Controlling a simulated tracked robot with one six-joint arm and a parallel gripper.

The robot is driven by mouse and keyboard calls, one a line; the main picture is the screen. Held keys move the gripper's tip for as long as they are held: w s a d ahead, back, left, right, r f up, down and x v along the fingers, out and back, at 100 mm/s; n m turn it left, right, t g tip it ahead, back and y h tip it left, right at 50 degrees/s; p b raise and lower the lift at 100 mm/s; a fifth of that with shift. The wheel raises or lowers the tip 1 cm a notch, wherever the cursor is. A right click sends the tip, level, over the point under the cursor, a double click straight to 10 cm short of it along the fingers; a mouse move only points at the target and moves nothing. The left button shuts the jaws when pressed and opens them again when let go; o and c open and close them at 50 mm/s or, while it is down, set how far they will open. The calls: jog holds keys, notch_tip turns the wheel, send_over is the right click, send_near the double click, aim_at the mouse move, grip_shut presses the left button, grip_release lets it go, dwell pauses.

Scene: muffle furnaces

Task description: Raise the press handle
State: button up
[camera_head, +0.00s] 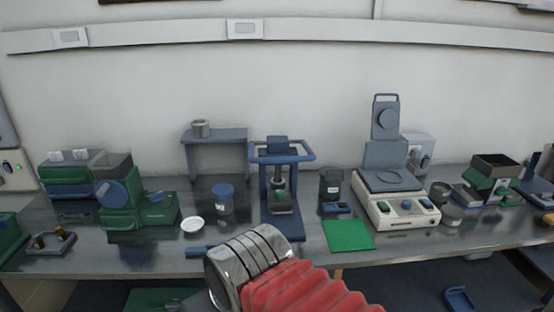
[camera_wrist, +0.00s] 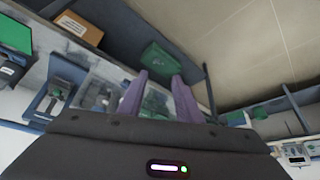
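The press (camera_head: 281,195) is a blue upright frame standing at the middle of the bench in the head view. A blue loop-shaped handle (camera_head: 310,152) sits around its top, roughly level. A dark plunger hangs above a small green item inside the frame. My gripper (camera_wrist: 158,82) shows two purple fingers spread apart in the wrist view, with nothing between them. In the head view my red and silver arm is in front of the bench, below the press and apart from it; the fingers are not clear there. The wrist view is strongly tilted.
A white machine (camera_head: 402,216) with a raised grey lid stands right of the press. A blue-lidded jar (camera_head: 223,206) and white dish (camera_head: 192,224) are to the left. A green mat (camera_head: 348,235) lies in front. A grey stand (camera_head: 215,134) is behind left.

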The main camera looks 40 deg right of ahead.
jog(key=shift+o, duration=0.5)
jog(key=shift+w+d, duration=0.15)
jog(key=w+d+r+n+t+h, duration=0.2)
jog(key=w+d+t+h, duration=0.1)
jog(key=w+d, duration=0.9)
jog(key=n+t, duration=1.1)
jog(key=n, duration=0.3)
send_near(285, 161)
jog(key=s+a, duration=0.1)
jog(key=s, duration=0.1)
jog(key=shift+s+f+h, duration=0.1)
jog(key=shift+h, duration=0.3)
jog(key=x, duration=1.3)
jog(key=shift+w+d+f, duration=0.1)
jog(key=shift+w+f, duration=0.05)
jog(key=shift+w, duration=0.3)
